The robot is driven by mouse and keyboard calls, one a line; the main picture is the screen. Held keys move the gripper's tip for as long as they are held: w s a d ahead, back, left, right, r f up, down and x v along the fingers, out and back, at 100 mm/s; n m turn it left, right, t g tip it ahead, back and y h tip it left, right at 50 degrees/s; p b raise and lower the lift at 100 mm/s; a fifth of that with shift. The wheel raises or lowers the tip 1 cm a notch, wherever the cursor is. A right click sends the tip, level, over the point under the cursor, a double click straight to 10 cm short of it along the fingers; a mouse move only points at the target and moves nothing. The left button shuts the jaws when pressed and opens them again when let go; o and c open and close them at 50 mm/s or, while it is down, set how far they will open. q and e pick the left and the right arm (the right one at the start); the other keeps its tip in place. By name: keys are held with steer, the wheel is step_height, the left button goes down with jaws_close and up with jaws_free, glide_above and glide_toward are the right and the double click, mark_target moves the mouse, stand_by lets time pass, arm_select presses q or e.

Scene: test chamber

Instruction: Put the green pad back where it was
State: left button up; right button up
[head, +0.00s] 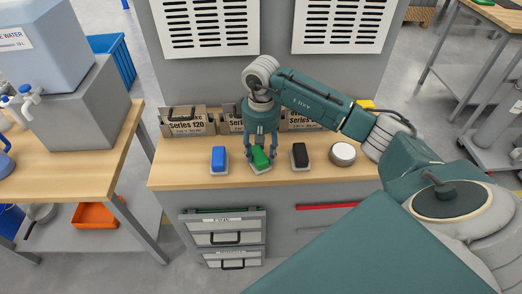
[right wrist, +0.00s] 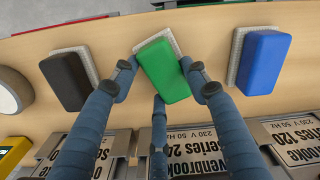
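The green pad (head: 259,157) sits on the wooden bench, over a white plate (head: 261,169) and turned at an angle. In the right wrist view, the green pad (right wrist: 165,72) lies between the fingers of my right gripper (right wrist: 157,72), with part of the plate (right wrist: 156,39) showing past it. My right gripper (head: 261,146) reaches down over the pad from above. Its fingertips are close along both sides of the pad; I cannot tell whether they press on it. My left gripper is not in view.
A blue pad (head: 218,156) stands left of the green pad and a black pad (head: 299,153) right of it, both close by. A round white-topped object (head: 343,153) is further right. Labelled boxes (head: 188,122) stand behind. Drawers (head: 224,236) are below.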

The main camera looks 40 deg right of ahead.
mark_target(261, 152)
steer(key=o, duration=0.3)
steer(key=shift+f, duration=0.1)
steer(key=shift+o, duration=0.2)
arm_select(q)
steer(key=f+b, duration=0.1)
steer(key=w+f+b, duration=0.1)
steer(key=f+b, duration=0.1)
arm_select(e)
step_height(261, 152, up, 12)
stand_by(0.4)
